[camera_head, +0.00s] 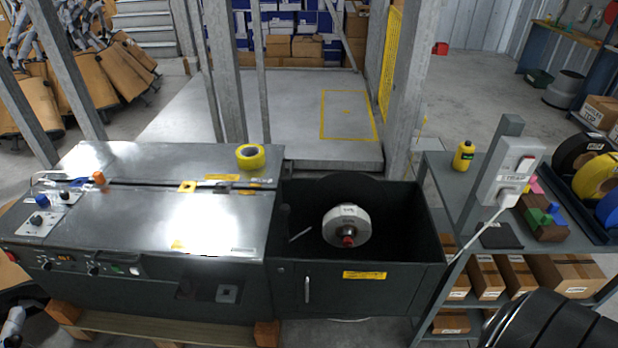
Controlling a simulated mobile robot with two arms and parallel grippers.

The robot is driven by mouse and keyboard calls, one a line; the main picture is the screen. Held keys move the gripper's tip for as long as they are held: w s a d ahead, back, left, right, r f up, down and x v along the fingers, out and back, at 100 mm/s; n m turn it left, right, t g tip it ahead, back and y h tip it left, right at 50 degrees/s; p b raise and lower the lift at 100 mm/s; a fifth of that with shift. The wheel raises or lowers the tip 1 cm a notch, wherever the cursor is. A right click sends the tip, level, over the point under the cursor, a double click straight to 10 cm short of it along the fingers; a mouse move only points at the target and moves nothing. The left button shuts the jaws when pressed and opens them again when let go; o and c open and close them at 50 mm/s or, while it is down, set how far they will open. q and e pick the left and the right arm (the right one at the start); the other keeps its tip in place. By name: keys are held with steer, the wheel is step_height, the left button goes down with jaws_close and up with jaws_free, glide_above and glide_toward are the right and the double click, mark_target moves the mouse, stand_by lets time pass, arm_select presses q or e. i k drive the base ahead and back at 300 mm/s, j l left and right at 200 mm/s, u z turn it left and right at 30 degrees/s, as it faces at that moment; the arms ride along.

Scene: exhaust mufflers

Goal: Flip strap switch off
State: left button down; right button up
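A light grey switch box (511,170) is mounted on a grey metal post at the right. It has a red rocker switch (526,163) on its face, and a label (510,177) below that seems to read "STRAP". The rocker is too small to tell which way it is set. A white plug (507,197) sits at the lower part of the box, and a white cable runs from it down to the left.
A dark strapping machine (130,222) with yellow tape (250,156) on top fills the left. A black bin (395,257) holds a strap reel (346,227). A shelf beside the box carries a yellow bottle (464,155) and a coloured block (541,217). Black rounded shapes (560,325) fill the bottom right.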

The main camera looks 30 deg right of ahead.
mark_target(524, 164)
steer(key=z, duration=2.2)
